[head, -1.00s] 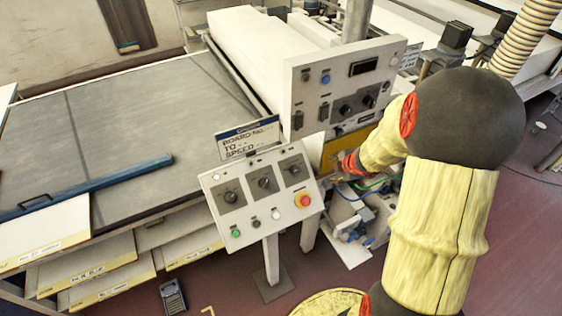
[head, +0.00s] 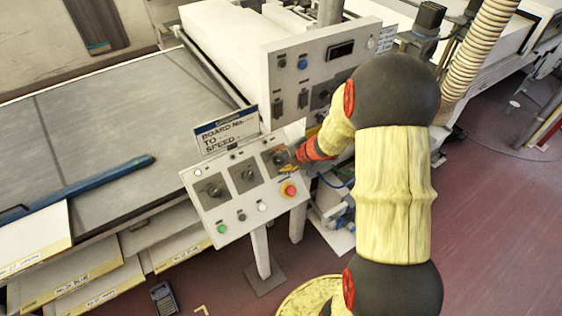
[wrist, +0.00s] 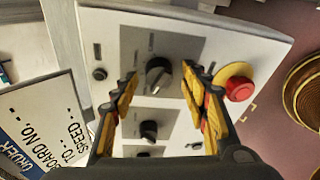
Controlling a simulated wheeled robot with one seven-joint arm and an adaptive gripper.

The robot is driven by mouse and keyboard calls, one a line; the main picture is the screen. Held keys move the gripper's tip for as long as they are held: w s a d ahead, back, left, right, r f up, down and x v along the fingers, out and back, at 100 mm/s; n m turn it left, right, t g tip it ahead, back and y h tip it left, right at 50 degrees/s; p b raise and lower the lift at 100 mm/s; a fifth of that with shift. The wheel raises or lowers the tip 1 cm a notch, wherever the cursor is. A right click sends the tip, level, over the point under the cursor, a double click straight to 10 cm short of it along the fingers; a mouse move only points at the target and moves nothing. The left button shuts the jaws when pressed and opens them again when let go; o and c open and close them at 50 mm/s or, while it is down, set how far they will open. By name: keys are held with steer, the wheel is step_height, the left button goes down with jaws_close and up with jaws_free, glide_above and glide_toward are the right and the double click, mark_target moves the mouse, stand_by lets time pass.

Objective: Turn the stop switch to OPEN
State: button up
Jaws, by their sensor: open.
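A white sloped control panel (head: 233,222) carries a row of three dark rotary knobs. My gripper (head: 289,163) is at the right-hand knob (head: 279,158), near the red emergency button (head: 289,189). In the wrist view, my gripper (wrist: 159,76) is open, with one yellow-padded finger on each side of that knob (wrist: 158,74). The knob's pointer looks slanted. I cannot tell whether the fingers touch it. The middle knob (wrist: 149,129) shows below it. The lettering around the knobs is too small to read, so I cannot tell which is the stop switch.
The red button (wrist: 238,90) on its yellow ring stands close to the right finger. A board sign (head: 226,130) rises behind the panel. A taller white cabinet (head: 270,75) with switches stands behind it. A flat grey belt (head: 90,120) lies to the left.

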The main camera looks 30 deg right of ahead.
steer(key=shift+c, duration=0.9)
steer(key=shift+f, duration=0.1)
steer(key=c, duration=0.9)
steer(key=shift+c, duration=0.2)
steer(key=shift+m+p, duration=0.3)
steer(key=shift+p, duration=0.05)
steer(key=m+p, duration=0.2)
steer(key=shift+m+t, duration=0.3)
steer(key=shift+m, duration=0.1)
steer(key=m+t+p, duration=0.1)
steer(key=m, duration=0.4)
steer(key=shift+p, duration=0.4)
steer(key=o, duration=1.1)
